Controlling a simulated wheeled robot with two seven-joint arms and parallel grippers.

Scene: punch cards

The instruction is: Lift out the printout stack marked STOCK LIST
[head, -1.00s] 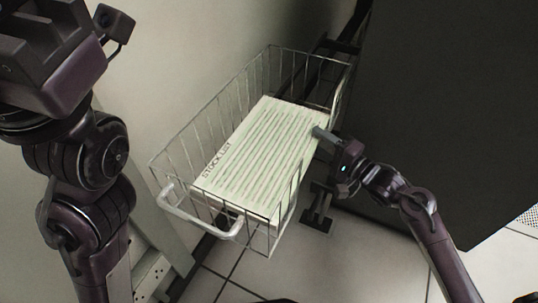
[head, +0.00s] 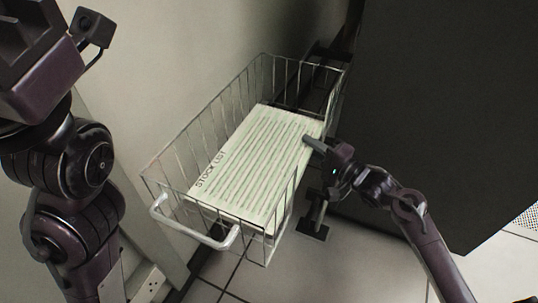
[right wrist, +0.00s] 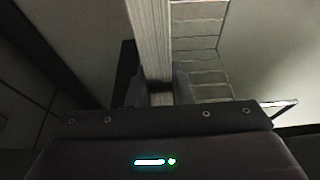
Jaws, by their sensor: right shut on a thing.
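The printout stack (head: 250,165) is a thick pale block with green stripes. STOCK LIST is printed along its left end. It lies inside the wire basket (head: 228,242). My right gripper (head: 314,145) is at the stack's right long edge, and its jaws are shut on that edge. In the right wrist view the stack's layered page edge (right wrist: 150,40) runs down between the two fingers (right wrist: 158,92). My left gripper (head: 40,60) shows only in part at the upper left, away from the basket. Its fingertips are out of the picture.
Thin wire walls surround the stack, with a pale handle (head: 222,241) at the front. A dark cabinet (head: 430,110) stands to the right and a pale wall (head: 180,60) to the left. White floor tiles (head: 360,270) are clear in front.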

